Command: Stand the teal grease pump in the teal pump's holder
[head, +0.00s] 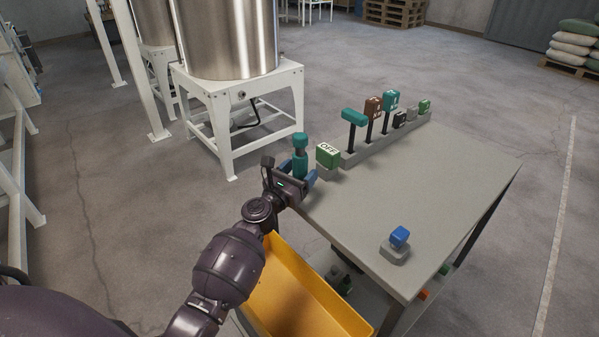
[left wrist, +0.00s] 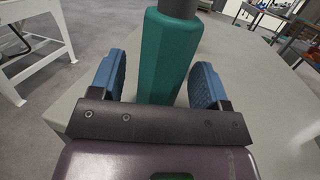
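The teal grease pump (head: 300,165) stands upright at the near-left corner of the grey table, with a teal top above a grey neck. It also shows in the left wrist view (left wrist: 168,55), where its top is cut off. My left gripper (head: 296,181) is at the pump's lower body. Its blue fingers (left wrist: 158,82) are apart, one on each side of the pump, with a visible gap at the left finger. The pump's foot is hidden behind the gripper. I cannot tell which thing is the teal pump's holder. My right gripper is not in view.
A green OFF block (head: 328,155) stands close right of the pump. A blue-topped piece (head: 399,237) stands at the front. A yellow bin (head: 300,290) is below. The tabletop's middle is clear.

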